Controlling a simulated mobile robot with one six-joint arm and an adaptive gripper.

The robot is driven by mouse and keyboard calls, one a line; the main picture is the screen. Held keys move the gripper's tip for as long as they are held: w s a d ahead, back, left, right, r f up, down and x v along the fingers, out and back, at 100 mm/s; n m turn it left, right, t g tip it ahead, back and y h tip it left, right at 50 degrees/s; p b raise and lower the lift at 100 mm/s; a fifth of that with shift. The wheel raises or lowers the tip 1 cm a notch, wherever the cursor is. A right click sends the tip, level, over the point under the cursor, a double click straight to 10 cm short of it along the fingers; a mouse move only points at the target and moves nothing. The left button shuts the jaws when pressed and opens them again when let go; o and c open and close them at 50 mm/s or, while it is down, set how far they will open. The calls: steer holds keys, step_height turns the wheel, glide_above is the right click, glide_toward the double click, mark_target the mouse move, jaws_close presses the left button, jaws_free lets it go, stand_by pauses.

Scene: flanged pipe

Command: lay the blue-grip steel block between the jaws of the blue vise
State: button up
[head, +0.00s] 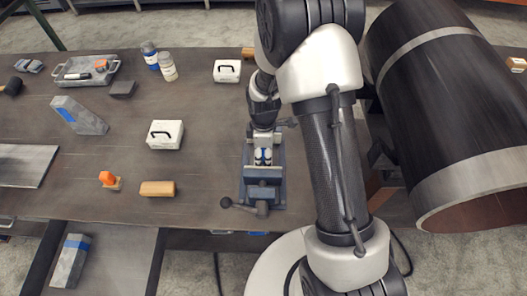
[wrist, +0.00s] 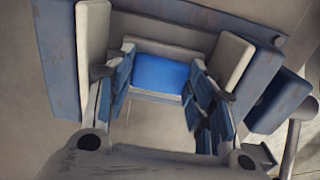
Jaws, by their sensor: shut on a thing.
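My gripper (head: 263,158) is over the blue vise (head: 279,190) on the workbench and points down into it. In the wrist view, my gripper (wrist: 162,88) has its two blue-padded fingers shut on the blue-grip steel block (wrist: 160,72). The block's blue grip shows between the fingers; its lower part is hidden. The pale vise jaws (wrist: 94,48) stand to the left and right of the fingers, with the blue vise body (wrist: 55,60) around them. The block appears between the jaws. Whether it touches the vise bed cannot be told.
Another steel block with blue (head: 78,115) lies at the left of the bench, and a similar one (head: 70,262) lies low at the front left. White cases (head: 165,134), a wooden block (head: 157,188) and an orange-topped item (head: 109,180) are nearby. A large flanged pipe (head: 440,100) is on the right.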

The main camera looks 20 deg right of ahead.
steer(key=o, duration=1.5)
step_height(320, 180, up, 12)
steer(key=shift+w+r, duration=0.1)
steer(key=s+r+m+t+b, duration=0.1)
steer(key=s+r+m+t, duration=0.2)
steer(key=s+r+m, duration=0.75)
steer(key=s+r, duration=0.1)
steer(key=s, duration=0.2)
steer(key=s+r+m+t, duration=0.1)
steer(key=s+r+m, duration=0.1)
steer(key=s, duration=0.2)
steer(key=s+r+m+b, duration=0.1)
steer(key=s+r+m, duration=0.1)
steer(key=s+r, duration=0.1)
steer(key=shift+s+t, duration=0.3)
steer(key=shift+s, duration=0.25)
